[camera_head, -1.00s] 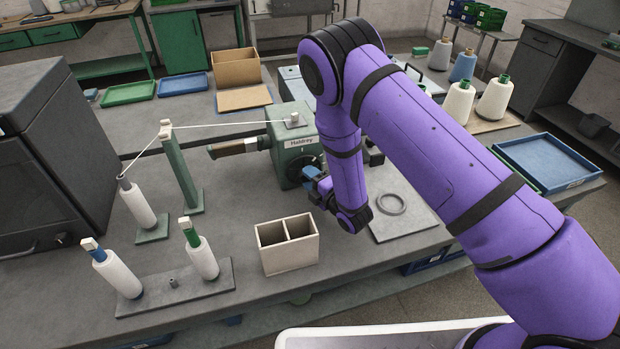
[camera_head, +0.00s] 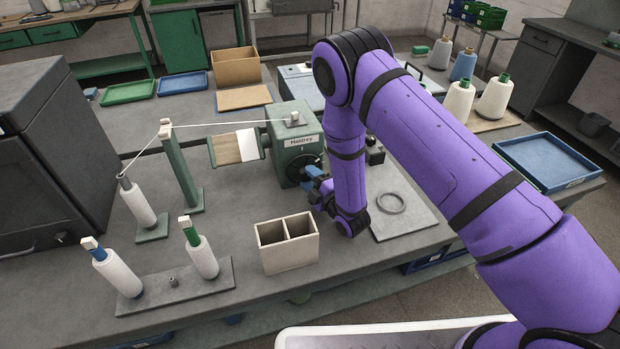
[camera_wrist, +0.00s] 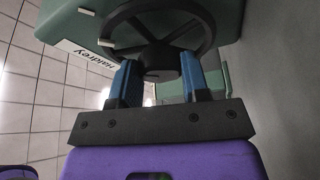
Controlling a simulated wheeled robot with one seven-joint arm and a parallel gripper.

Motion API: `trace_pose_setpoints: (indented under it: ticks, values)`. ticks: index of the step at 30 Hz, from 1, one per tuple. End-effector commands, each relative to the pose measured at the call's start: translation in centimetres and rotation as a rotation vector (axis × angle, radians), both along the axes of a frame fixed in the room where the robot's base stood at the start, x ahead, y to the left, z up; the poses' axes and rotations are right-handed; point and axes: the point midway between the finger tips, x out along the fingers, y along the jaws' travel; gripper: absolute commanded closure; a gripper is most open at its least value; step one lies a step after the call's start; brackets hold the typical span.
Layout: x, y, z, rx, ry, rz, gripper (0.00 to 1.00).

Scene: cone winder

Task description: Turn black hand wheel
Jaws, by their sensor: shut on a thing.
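The black hand wheel (camera_head: 300,166) is on the near side of the green machine box (camera_head: 290,128) labelled "Haldrey". In the wrist view the spoked wheel (camera_wrist: 180,28) fills the top middle, its hub (camera_wrist: 158,68) between my gripper's two blue fingers. My gripper (camera_wrist: 160,78) is shut on the wheel around its middle; the exact contact is hard to see. In the head view my gripper (camera_head: 318,180) is partly hidden by my purple arm, as is some of the wheel.
A green post (camera_head: 180,170) carries a white thread from a white cone (camera_head: 138,204) to the machine top. A beige two-part box (camera_head: 287,245) stands in front of the machine. A grey plate with a ring (camera_head: 390,203) lies right of my gripper.

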Motion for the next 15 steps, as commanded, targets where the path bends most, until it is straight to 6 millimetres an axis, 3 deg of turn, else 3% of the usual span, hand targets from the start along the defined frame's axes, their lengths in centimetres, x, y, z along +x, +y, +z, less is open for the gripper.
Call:
trace_pose_setpoints:
  ticks: [2,3,5,15]
  values:
    - [-0.03,-0.11,-0.11,-0.003,0.002,-0.001,0.81]
    - [-0.03,-0.12,-0.12,-0.003,0.002,-0.002,0.48]
    - [-0.03,-0.11,-0.1,-0.003,0.002,-0.001,0.35]
    - [-0.01,-0.03,0.13,-0.001,0.0,-0.001,0.32]
